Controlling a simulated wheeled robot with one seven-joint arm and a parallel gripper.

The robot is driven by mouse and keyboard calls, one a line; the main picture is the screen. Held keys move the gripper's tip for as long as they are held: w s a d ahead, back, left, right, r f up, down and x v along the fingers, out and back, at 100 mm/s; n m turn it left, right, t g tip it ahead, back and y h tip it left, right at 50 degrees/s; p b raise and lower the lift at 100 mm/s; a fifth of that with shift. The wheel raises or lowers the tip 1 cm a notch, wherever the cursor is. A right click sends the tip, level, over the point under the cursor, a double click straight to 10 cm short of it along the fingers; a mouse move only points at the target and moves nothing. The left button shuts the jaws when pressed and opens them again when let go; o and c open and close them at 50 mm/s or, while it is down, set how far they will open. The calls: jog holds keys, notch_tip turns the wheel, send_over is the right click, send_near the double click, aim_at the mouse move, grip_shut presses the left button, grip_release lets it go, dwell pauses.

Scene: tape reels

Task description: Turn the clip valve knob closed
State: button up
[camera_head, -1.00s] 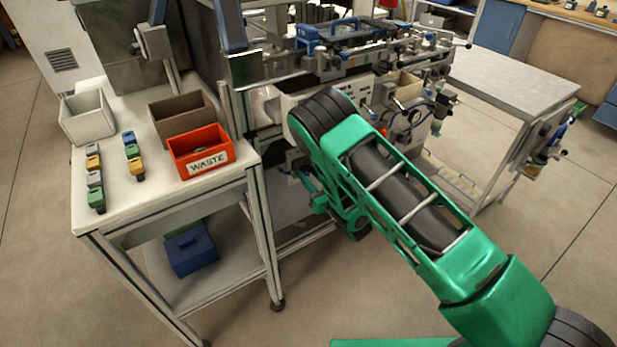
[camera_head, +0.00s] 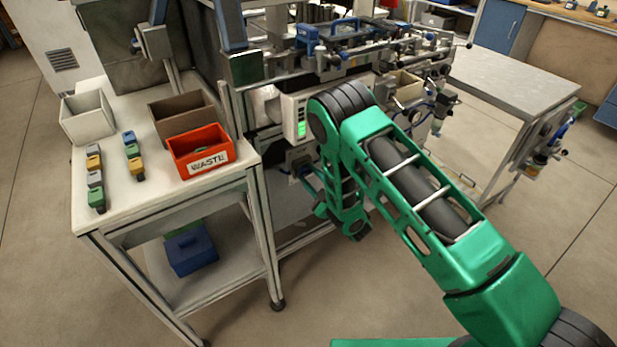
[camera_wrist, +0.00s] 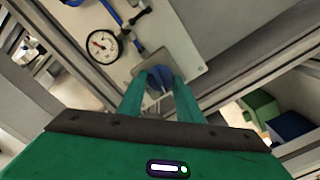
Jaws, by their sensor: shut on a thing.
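In the wrist view, my gripper (camera_wrist: 158,92) has its two green fingers on either side of a blue knob (camera_wrist: 159,75) and is shut on it. The knob sits on a pale metal panel (camera_wrist: 190,60), with a grey plate around its base. The fingers hide the sides of the knob, so I cannot tell its exact angle. In the head view, my green arm covers the knob and my fingertips.
A round pressure gauge (camera_wrist: 102,46) and blue tubing are on the panel beside the knob. Aluminium frame rails run close by. A white table holds an orange waste bin (camera_head: 200,150), a brown bin (camera_head: 184,109) and several small coloured blocks. Open floor lies right.

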jog(key=shift+s+a+f+n, duration=0.1)
jog(key=shift+s+a+n, duration=0.05)
jog(key=shift+n, duration=0.85)
jog(key=o, duration=1)
jog(key=shift+o, duration=0.2)
jog(key=v, duration=1)
jog(key=shift+s+d, duration=0.25)
jog(key=shift+d, duration=0.1)
